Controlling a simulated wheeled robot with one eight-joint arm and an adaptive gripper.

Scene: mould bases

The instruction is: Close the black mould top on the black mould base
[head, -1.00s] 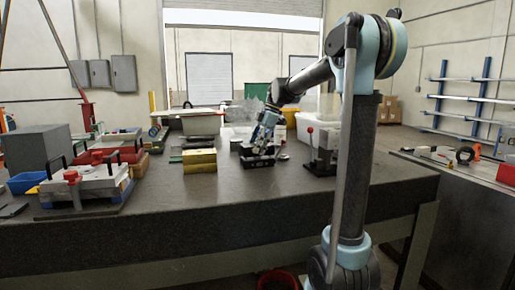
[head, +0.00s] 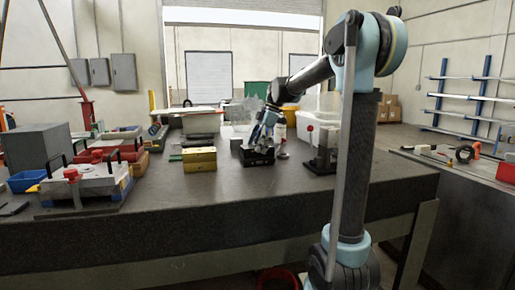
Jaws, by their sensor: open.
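The black mould base (head: 258,159) is a small dark block on the grey workbench, just right of the yellow mould block. My gripper (head: 262,143) points down at it from above and slightly behind, with its fingertips close to the block's upper face. The gripper is open. Dark parts of the fingers merge with the black block, so I cannot tell whether they touch it. The black mould top cannot be told apart from the base at this size; its exact position and tilt are unclear.
A yellow block (head: 199,160) stands left of the black mould. A grey press-like device with a red knob (head: 322,150) stands to the right. A plate with black handles (head: 88,182) lies at left. The bench's front middle is clear.

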